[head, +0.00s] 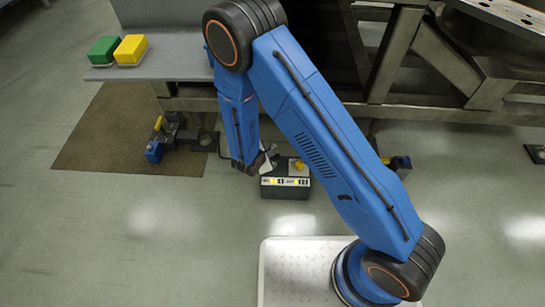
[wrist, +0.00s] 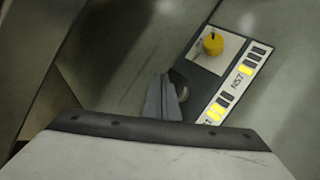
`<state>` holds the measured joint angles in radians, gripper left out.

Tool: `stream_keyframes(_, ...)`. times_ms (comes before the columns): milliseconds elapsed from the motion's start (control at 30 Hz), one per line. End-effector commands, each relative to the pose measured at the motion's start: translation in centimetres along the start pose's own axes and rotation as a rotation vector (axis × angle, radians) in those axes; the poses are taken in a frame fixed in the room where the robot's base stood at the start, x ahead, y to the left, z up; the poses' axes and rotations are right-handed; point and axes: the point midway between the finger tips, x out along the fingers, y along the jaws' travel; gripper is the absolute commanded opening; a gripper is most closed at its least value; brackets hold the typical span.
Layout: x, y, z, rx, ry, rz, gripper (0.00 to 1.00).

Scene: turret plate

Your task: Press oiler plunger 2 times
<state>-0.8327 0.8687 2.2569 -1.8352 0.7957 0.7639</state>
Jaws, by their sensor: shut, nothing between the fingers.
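A dark box-shaped unit (head: 285,189) stands on the floor below the machine, with light label strips and yellow marks on its front. A yellow knob (head: 299,166) is on its top. In the wrist view the yellow knob (wrist: 213,43) sits on a pale square plate. A round metallic part (wrist: 181,91) on the dark top is partly hidden behind my gripper (wrist: 165,97); it may be the oiler plunger. My gripper is shut and empty, over or beside that round part; I cannot tell whether it touches. My gripper also shows in the head view (head: 262,162), at the unit's left side.
A green block (head: 103,50) and a yellow block (head: 131,49) lie on a grey shelf (head: 180,66) at the upper left. A brown mat (head: 110,135) lies below it. The heavy machine frame (head: 385,60) stands behind.

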Motion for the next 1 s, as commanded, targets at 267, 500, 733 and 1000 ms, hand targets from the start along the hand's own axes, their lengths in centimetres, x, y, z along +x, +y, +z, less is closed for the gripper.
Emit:
stream_keyframes(267,0.00,0.00,0.00,0.000,0.000,0.000,0.00)
stream_keyframes(500,0.00,0.00,0.00,0.000,0.000,0.000,0.00)
stream_keyframes(733,0.07,-0.06,-0.05,0.000,0.000,0.000,0.00)
stream_keyframes(1000,0.57,-0.43,-0.41,-0.001,0.000,0.000,0.00)
